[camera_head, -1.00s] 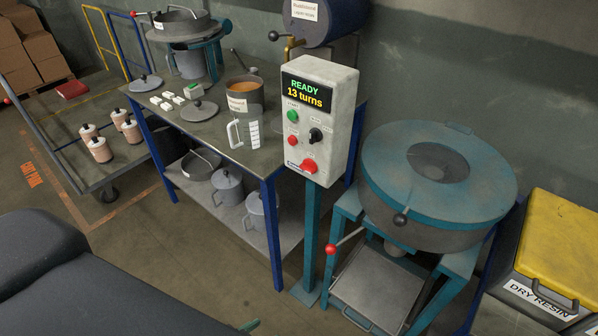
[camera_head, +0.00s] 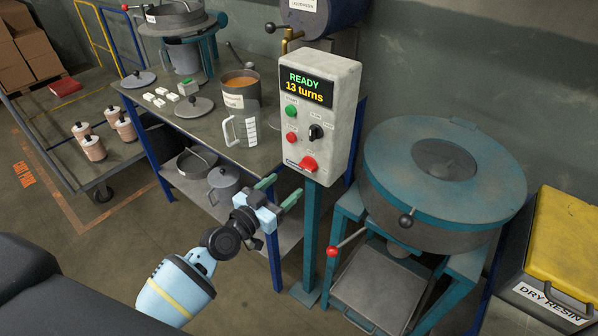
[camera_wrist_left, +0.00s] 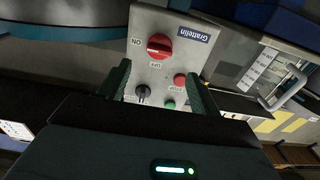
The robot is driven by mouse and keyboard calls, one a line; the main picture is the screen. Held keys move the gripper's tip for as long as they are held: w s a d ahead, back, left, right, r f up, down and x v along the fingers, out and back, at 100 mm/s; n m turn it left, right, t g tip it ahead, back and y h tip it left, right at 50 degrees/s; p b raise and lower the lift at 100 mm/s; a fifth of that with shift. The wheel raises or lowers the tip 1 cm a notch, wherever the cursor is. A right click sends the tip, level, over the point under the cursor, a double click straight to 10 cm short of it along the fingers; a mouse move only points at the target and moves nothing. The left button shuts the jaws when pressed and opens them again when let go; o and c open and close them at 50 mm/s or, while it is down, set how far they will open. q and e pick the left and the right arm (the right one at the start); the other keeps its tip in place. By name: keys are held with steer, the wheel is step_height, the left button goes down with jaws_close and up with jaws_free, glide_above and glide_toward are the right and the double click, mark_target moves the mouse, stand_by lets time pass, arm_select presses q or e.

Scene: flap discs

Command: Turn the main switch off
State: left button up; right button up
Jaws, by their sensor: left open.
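The grey control box (camera_head: 338,85) stands on a teal post. Its display reads "READY 13 turns". The red main switch (camera_head: 309,163) is a rotary knob low on its face. In the left wrist view the red knob (camera_wrist_left: 160,46) sits between the printed words ON and OFF; I cannot tell surely which it points to. My left gripper (camera_head: 284,187) is open and empty, just left of and below the knob, apart from it. In the left wrist view its two green fingers (camera_wrist_left: 158,82) frame the box face. My right gripper is not in view.
A green button (camera_head: 291,112), a red stop button (camera_head: 291,137) and a black selector (camera_head: 316,132) sit above the main switch. A workbench with a clear measuring jug (camera_head: 243,130) stands left. A round teal machine (camera_head: 440,180) stands close on the right.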

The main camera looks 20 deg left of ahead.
mark_target(305, 169)
arm_select(q)
steer(key=shift+b+x, duration=0.35)
steer(key=shift+x, duration=3.5)
steer(key=shift+c, duration=1.1)
steer(key=c, duration=0.8)
steer(key=shift+o, duration=0.2)
